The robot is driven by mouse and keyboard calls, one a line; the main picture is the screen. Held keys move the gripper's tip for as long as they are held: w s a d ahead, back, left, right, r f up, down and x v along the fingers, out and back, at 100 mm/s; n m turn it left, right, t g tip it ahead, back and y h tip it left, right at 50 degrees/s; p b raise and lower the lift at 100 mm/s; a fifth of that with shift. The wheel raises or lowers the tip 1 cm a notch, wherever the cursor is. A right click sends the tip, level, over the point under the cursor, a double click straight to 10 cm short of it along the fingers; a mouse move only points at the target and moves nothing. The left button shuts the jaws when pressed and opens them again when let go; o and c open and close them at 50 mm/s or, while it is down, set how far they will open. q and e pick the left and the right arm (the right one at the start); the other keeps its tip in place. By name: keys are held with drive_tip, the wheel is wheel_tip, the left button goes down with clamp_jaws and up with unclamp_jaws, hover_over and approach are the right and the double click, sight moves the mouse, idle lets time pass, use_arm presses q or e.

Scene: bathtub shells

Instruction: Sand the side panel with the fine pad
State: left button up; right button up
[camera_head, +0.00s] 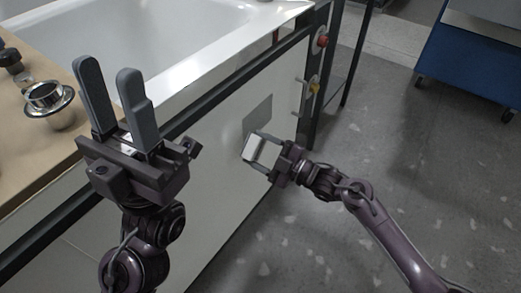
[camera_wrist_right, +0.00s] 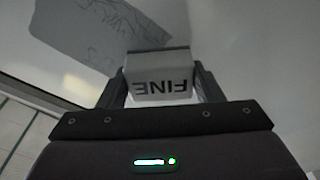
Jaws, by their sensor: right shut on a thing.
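The side panel (camera_head: 218,200) is the white front face of the bathtub, with a grey patch (camera_head: 257,114) on it. The patch also shows in the right wrist view (camera_wrist_right: 95,35) as a darker area with faint line marks. My right gripper (camera_head: 262,151) is shut on the fine pad (camera_head: 253,149), a pale block at the panel, just below the patch. In the right wrist view the pad (camera_wrist_right: 158,75) reads "FINE" upside down between the fingers. I cannot tell whether it touches the panel. My left gripper (camera_head: 112,95) is open and empty, fingers up, in front of the tub.
The white tub (camera_head: 190,30) stands in a dark frame. A tan ledge (camera_head: 30,150) at the left holds a metal drain fitting (camera_head: 48,97). A red knob (camera_head: 322,41) and a yellow one (camera_head: 315,87) sit on the frame's right end. A blue cart (camera_head: 465,60) stands back right; the floor between is clear.

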drive_tip(key=shift+b+x, duration=0.45)
drive_tip(key=shift+x, duration=0.55)
idle(0.5)
drive_tip(key=shift+w+d+f, duration=0.1)
